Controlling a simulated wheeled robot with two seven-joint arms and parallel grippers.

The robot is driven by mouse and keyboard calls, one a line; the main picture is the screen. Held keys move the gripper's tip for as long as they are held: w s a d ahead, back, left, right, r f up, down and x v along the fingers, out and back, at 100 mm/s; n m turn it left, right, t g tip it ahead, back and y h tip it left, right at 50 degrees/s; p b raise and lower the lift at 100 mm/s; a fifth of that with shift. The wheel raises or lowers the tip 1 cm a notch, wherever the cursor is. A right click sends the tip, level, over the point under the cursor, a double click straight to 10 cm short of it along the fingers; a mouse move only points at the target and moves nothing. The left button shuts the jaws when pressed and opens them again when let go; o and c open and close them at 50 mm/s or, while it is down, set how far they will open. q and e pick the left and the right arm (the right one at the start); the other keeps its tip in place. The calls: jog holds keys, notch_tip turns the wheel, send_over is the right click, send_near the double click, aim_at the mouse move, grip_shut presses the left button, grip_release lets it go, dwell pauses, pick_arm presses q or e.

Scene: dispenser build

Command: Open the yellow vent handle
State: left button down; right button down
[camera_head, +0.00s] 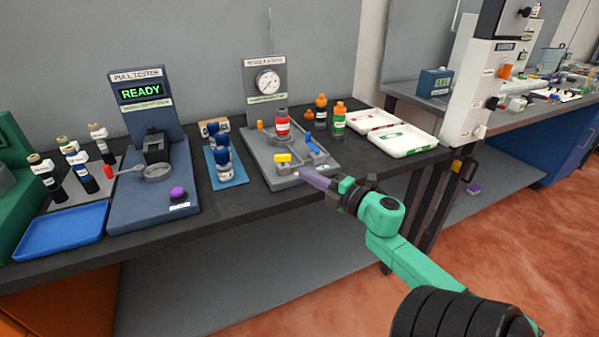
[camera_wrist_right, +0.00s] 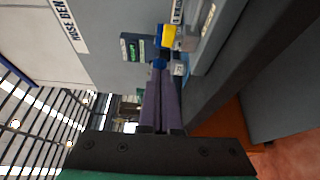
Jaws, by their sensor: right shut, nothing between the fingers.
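The yellow vent handle (camera_head: 283,158) sits low at the front of the grey gauge bench plate (camera_head: 262,168) in the head view. It also shows in the right wrist view (camera_wrist_right: 168,36), just beyond the fingertips. My right gripper (camera_head: 302,173) has long purple fingers and comes in from the lower right. Its tips are close to the yellow handle, to its right and nearer me. In the right wrist view the fingers (camera_wrist_right: 160,82) lie together with nothing between them. I cannot tell whether the tips touch anything. My left gripper is not in view.
White trays (camera_head: 402,138) lie to the right. Blue-capped bottles (camera_head: 223,158) and the pull tester (camera_head: 152,195) are to the left.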

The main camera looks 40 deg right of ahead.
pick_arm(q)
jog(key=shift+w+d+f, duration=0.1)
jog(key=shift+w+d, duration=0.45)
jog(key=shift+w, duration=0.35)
pick_arm(e)
jog(key=s+d, duration=0.2)
jog(key=s, duration=0.3)
jog(key=shift+s+d+f, duration=0.15)
jog(key=shift+s+f, duration=0.15)
jog(key=shift+f, duration=0.15)
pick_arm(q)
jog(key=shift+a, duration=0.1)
